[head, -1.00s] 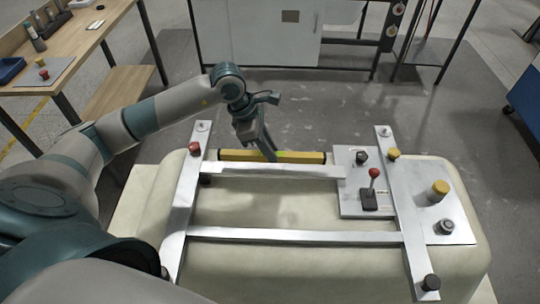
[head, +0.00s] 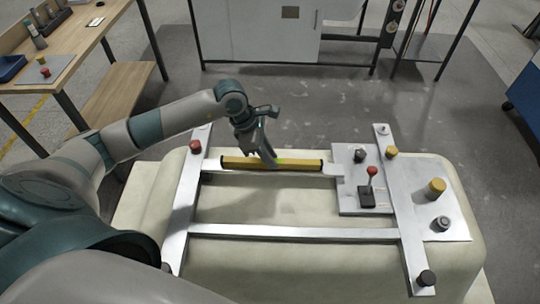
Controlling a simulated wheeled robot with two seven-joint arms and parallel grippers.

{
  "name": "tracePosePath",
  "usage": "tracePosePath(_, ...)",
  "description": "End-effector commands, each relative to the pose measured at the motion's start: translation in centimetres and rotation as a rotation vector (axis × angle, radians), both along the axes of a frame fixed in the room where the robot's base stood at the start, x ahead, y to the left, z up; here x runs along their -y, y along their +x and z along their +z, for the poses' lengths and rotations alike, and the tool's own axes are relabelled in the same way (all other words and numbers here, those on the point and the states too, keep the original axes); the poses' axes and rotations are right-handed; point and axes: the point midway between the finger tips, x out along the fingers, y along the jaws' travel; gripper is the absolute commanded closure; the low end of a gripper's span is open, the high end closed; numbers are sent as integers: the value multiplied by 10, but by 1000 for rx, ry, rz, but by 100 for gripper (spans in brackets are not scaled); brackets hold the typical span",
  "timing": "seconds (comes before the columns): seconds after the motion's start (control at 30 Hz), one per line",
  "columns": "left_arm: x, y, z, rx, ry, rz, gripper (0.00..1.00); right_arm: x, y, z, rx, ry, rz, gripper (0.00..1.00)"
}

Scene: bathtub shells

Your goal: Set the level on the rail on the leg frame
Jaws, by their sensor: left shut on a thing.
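The level (head: 300,164), a yellow bar with black ends and a small green patch near its middle, lies lengthwise along the far rail (head: 213,170) of the silver leg frame (head: 300,234). It covers most of that rail; whether it touches the rail or is just above it I cannot tell. My left gripper (head: 269,160) comes down from behind and is shut on the level near its middle. My right gripper is not in view.
The frame rests on a pale upturned tub shell (head: 290,275). A plate with a red-knobbed lever (head: 372,171) is at the rail's right end. Several knobs stand on the frame, including a yellow one (head: 436,188). A wooden bench (head: 85,45) is at upper left.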

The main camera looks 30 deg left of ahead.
Motion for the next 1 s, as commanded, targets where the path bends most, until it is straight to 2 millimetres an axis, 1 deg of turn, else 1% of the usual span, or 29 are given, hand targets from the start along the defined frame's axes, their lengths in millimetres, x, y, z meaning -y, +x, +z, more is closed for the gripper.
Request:
tracePosePath(0.03, 0, 0, -1, 0, 0, 0, 78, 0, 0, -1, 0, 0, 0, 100)
tracePosePath(0.1, 0, 0, -1, 0, 0, 0, 64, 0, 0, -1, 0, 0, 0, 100)
tracePosePath(0.5, 0, 0, 2, 0, 0, 0, 64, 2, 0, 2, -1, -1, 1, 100)
tracePosePath(0.57, -1, 0, 3, 1, 0, 0, 64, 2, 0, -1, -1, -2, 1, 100)
tracePosePath(0.77, -9, -3, 22, 3, 2, 2, 64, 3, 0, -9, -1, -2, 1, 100)
tracePosePath(1.0, -24, -10, 60, 5, 2, 1, 64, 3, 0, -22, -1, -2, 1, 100)
